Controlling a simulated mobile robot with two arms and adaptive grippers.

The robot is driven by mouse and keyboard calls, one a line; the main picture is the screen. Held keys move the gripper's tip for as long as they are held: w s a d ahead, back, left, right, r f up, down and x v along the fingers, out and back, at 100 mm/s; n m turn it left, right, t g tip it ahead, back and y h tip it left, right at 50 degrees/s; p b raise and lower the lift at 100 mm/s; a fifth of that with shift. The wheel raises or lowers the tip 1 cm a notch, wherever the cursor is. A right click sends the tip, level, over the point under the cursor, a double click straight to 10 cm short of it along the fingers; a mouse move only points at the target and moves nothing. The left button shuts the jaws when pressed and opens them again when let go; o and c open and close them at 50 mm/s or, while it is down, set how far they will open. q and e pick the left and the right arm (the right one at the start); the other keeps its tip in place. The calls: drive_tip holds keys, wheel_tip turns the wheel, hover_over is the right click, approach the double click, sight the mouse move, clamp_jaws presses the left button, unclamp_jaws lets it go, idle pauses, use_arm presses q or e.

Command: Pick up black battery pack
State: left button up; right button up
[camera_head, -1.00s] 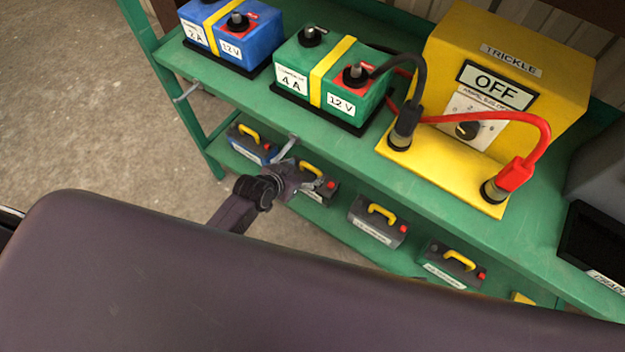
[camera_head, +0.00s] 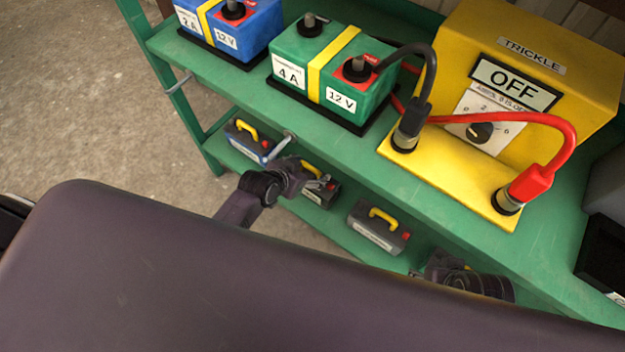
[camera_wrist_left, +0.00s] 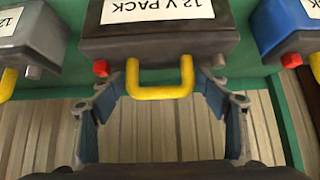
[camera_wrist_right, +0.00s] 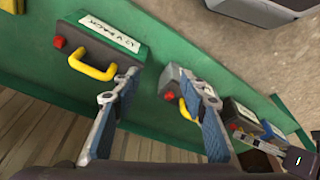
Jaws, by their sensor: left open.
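The black battery pack (camera_head: 318,190) sits on the lower green shelf, partly hidden by my left gripper (camera_head: 305,166). In the left wrist view the black pack (camera_wrist_left: 158,42) has a white "12 V PACK" label, a red knob and a yellow handle (camera_wrist_left: 160,92). My left gripper (camera_wrist_left: 160,105) is open, its fingers on either side of the handle and apart from it. My right gripper (camera_wrist_right: 165,90) is open and empty over the shelf, near a green pack (camera_wrist_right: 110,40) and a grey pack (camera_wrist_right: 172,80).
A blue pack (camera_head: 248,143) and the grey pack (camera_head: 378,229) flank the black one closely. The upper shelf (camera_head: 340,150) overhangs them and carries a blue battery (camera_head: 228,30), a green battery (camera_head: 330,75) and a yellow charger (camera_head: 545,60) with cables.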

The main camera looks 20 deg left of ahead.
use_arm(q)
drive_tip(key=shift+w+f, duration=0.1)
drive_tip(key=shift+f, duration=0.05)
drive_tip(key=c, duration=1.8)
drive_tip(key=shift+w+d+r, duration=0.1)
drive_tip(key=shift+w+r, duration=0.25)
drive_tip(key=shift+c, duration=0.4)
